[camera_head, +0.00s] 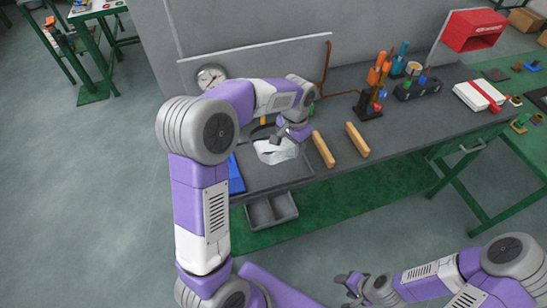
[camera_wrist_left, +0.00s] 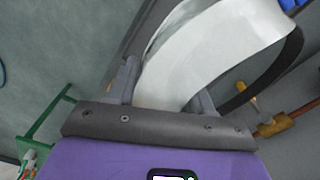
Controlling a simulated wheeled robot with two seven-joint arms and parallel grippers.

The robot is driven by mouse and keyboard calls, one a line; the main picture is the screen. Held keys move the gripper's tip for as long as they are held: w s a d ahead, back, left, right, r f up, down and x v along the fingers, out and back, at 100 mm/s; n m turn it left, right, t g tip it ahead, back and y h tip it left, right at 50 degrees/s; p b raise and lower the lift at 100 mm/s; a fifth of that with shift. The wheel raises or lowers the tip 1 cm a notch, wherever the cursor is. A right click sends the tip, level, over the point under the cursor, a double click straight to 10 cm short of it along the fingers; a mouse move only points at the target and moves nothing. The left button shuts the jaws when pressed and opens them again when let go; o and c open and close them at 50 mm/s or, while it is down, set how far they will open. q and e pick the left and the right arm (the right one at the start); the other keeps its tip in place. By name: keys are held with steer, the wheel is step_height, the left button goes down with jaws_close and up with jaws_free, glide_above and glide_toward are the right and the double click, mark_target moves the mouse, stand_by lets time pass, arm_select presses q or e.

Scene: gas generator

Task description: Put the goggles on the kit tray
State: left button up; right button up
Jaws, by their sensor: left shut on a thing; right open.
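The goggles (camera_head: 275,152) are pale and clear with a dark strap. My left gripper (camera_head: 290,137) is shut on them, above a dark rimmed tray (camera_head: 262,184) at the left of the bench, which seems to be the kit tray. In the left wrist view the pale lens of the goggles (camera_wrist_left: 205,50) lies between the fingers of my left gripper (camera_wrist_left: 168,90). The strap loops to the right. I cannot tell whether the goggles touch the tray. My right gripper (camera_head: 346,288) is open and empty at the lower right, away from the bench.
A blue object (camera_head: 236,176) lies at the tray's left side. A grey two-compartment bin (camera_head: 272,210) is in front of the bench edge. Two wooden bars (camera_head: 323,149) are right of the tray. A tool rack (camera_head: 370,102) stands farther right. Bare bench top lies between.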

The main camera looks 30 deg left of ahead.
arm_select(q)
steer(key=shift+w+a, duration=0.2)
steer(key=shift+a, duration=0.1)
step_height(320, 180, down, 9)
steer(key=shift+f+b, duration=0.15)
steer(key=shift+b, duration=0.9)
steer(key=shift+f, duration=0.15)
steer(key=o, duration=1.1)
steer(key=shift+c, duration=0.2)
